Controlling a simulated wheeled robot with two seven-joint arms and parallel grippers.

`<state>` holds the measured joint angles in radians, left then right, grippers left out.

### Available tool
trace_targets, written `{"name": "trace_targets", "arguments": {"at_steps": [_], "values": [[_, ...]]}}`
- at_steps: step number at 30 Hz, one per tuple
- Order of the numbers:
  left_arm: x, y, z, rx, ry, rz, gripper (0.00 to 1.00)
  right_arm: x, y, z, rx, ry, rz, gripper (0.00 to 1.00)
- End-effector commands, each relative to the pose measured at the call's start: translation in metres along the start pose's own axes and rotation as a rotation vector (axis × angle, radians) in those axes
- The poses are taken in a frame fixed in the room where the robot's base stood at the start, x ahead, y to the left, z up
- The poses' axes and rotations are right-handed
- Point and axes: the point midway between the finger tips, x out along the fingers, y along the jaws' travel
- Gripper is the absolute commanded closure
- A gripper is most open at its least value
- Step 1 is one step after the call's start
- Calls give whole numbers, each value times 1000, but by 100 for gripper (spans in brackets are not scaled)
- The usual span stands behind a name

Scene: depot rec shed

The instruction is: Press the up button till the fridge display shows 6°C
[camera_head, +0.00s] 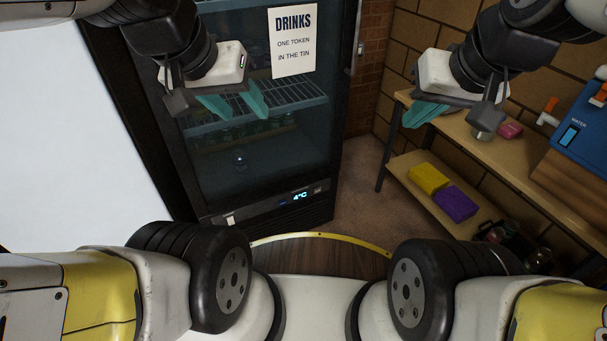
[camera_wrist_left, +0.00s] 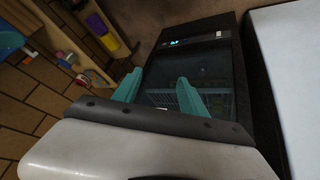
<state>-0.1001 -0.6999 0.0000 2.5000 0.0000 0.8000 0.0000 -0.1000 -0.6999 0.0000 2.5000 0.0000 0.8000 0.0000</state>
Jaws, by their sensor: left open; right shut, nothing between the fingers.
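The dark glass-door fridge (camera_head: 210,165) stands ahead in the head view; it also shows in the left wrist view (camera_wrist_left: 240,75). Its display (camera_head: 300,196) on the lower front panel reads 4°C. A small pale control (camera_head: 318,190) sits just right of the display; I cannot tell its marking. My left gripper (camera_head: 234,106) has two teal fingers spread apart, empty, in front of the glass and above the panel. My right gripper (camera_head: 418,114) is shut and empty, right of the fridge near the wooden bench.
A DRINKS sign (camera_head: 293,42) hangs on the fridge glass. At right, a wooden bench (camera_head: 460,128) holds a blue water container (camera_head: 585,125). Its lower shelf holds a yellow block (camera_head: 428,178) and a purple block (camera_head: 456,203). Floor shows between fridge and bench.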

Motion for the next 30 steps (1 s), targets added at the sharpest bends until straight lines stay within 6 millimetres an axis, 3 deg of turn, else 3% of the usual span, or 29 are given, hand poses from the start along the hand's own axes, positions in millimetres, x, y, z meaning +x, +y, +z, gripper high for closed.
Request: {"name": "trace_targets", "arguments": {"at_steps": [1,7,30], "values": [[0,0,0,0,0,0,62,0,0,0,0,0,0,100],[0,0,0,0,0,0,100,0,0,0,0,0,0,100],[0,0,0,0,0,0,100,0,0,0,0,0,0,100]]}}
